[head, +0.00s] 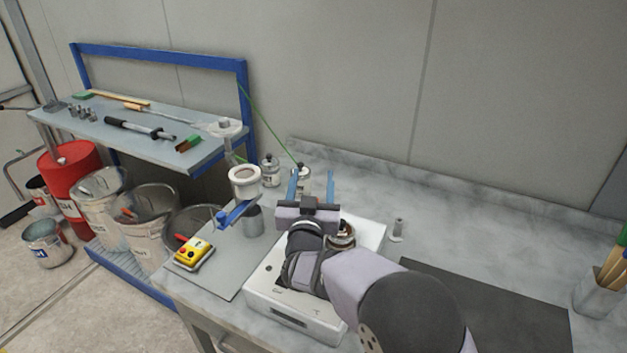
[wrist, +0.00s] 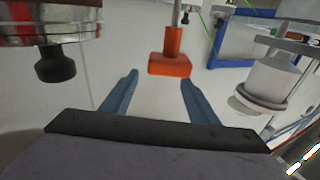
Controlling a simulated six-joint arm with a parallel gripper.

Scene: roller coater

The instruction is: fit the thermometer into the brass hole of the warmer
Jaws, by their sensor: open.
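The warmer (head: 262,295) is a white box on the bench, partly covered by my arm. A round, brownish metal part (head: 345,240) shows on it beside my wrist; I cannot make out the brass hole. My gripper (head: 312,182) is open, its two blue fingers reaching past the warmer toward the wall. In the wrist view, my gripper (wrist: 160,85) has an orange block (wrist: 170,65) on a thin grey rod ahead of and between its fingers, with clear gaps on both sides. This may be the thermometer, but I cannot be sure.
A white cup (head: 245,178) on a stand is left of my gripper, with jars (head: 270,170) behind. A yellow control box (head: 194,253) lies front left. A small grey post (head: 398,228) stands right of the warmer. A dark mat (head: 490,310) leaves free room at right.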

